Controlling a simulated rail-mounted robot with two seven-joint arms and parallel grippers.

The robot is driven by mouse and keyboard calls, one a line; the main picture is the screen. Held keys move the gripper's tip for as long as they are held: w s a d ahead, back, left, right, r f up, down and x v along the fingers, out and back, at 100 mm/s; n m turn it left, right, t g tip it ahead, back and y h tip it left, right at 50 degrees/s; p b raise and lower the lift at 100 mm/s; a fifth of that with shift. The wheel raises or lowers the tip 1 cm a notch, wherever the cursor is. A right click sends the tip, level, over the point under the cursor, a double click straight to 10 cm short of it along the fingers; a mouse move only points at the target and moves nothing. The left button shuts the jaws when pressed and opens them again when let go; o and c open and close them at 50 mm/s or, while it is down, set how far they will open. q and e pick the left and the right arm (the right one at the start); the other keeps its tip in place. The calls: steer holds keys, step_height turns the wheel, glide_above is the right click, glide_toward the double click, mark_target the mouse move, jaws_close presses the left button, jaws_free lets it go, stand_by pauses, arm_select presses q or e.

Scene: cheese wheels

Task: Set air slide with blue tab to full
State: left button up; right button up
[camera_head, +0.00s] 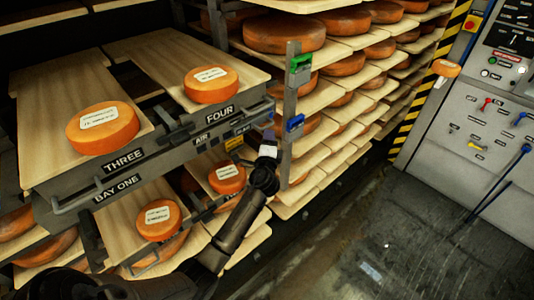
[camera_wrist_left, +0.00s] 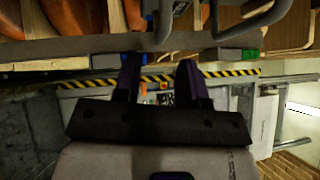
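The blue tab (camera_head: 294,122) sits on an upright grey rail (camera_head: 290,95), below a green tab (camera_head: 300,68). My left gripper (camera_head: 271,130) is just left of the rail, close to the blue tab's height. In the left wrist view the gripper (camera_wrist_left: 158,72) has its two dark fingers apart, with nothing seen between them. The blue tab (camera_wrist_left: 137,56) shows there at the left fingertip, partly hidden; I cannot tell if they touch. The green tab (camera_wrist_left: 250,55) is to the right. My right gripper is not in view.
A drawer frame (camera_head: 130,170) with handles and labels, carrying cheese wheels (camera_head: 102,127), is left of the rail. Shelves of cheese (camera_head: 285,33) stand behind. A control panel (camera_head: 480,130) is at the right. The floor (camera_head: 370,250) is open.

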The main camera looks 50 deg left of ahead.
arm_select(q)
steer(key=v, duration=0.7)
steer(key=shift+s, duration=0.1)
stand_by(0.5)
